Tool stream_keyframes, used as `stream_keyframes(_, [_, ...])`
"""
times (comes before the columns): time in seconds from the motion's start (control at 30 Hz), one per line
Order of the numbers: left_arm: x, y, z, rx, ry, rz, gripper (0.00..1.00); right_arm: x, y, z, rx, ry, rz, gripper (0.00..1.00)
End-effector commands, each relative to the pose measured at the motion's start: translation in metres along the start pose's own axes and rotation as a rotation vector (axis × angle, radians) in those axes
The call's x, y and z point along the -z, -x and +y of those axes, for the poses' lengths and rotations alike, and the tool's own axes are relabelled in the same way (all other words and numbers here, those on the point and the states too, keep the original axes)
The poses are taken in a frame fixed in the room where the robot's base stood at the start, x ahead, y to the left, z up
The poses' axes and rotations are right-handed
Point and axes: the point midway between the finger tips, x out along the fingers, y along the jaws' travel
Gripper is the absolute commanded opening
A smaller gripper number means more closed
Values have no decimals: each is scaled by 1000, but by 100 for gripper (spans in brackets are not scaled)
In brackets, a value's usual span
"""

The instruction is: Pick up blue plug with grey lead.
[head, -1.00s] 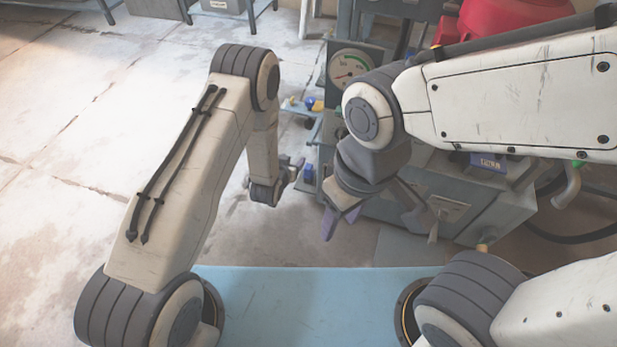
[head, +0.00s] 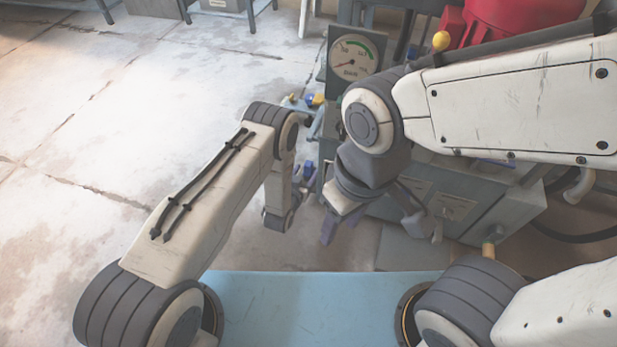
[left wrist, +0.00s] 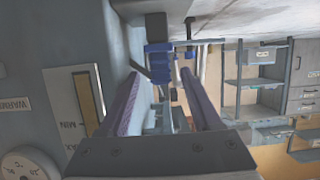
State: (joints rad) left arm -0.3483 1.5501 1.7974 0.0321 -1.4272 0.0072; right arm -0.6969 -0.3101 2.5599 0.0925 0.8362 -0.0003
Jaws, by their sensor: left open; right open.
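A blue plug (left wrist: 158,62) shows in the left wrist view, ahead of and between the fingertips of my open left gripper (left wrist: 161,76). A pale and dark grey part lies beside it; I cannot tell whether this is its lead. In the head view a small blue piece (head: 309,165), apparently the plug, sits at the press's left side, just above my left gripper (head: 303,188). I cannot tell whether the fingers touch it. My right gripper (head: 370,225) is open and empty in front of the press.
The grey press (head: 470,205) with a round gauge (head: 352,57) stands ahead. A small shelf with blue and yellow items (head: 312,99) is at its left. A blue surface (head: 300,310) lies nearest me. The floor (head: 100,130) on the left is clear.

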Motion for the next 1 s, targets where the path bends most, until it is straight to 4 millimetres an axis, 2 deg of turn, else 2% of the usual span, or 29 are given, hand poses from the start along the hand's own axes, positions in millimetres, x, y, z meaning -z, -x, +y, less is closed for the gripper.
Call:
stream_keyframes(0.03, [-6,-9,-1,1,0,4,65,-1,-13,1,0,0,0,50])
stream_keyframes(0.2, [-7,-31,-1,1,0,4,65,-2,-30,2,0,0,0,50])
stream_keyframes(0.33, [-5,-40,-1,1,0,1,65,-2,-34,2,0,0,0,50])
stream_keyframes(0.57, [-3,-41,-1,0,0,-1,65,-2,-33,2,0,0,0,50])
stream_keyframes(0.6, [-4,-41,-1,0,0,-1,57,-2,-33,2,0,0,0,50])
stream_keyframes(0.67, [-4,-41,-1,0,0,-1,34,-2,-33,2,0,0,0,50])
stream_keyframes(0.73, [-4,-41,-1,0,0,-1,8,-2,-33,2,0,0,0,50])
stream_keyframes(0.77, [-4,-41,-1,0,0,-1,0,-2,-33,2,0,0,0,50])
stream_keyframes(1.0, [-4,-41,-1,0,0,0,0,-2,-33,2,0,0,0,50])
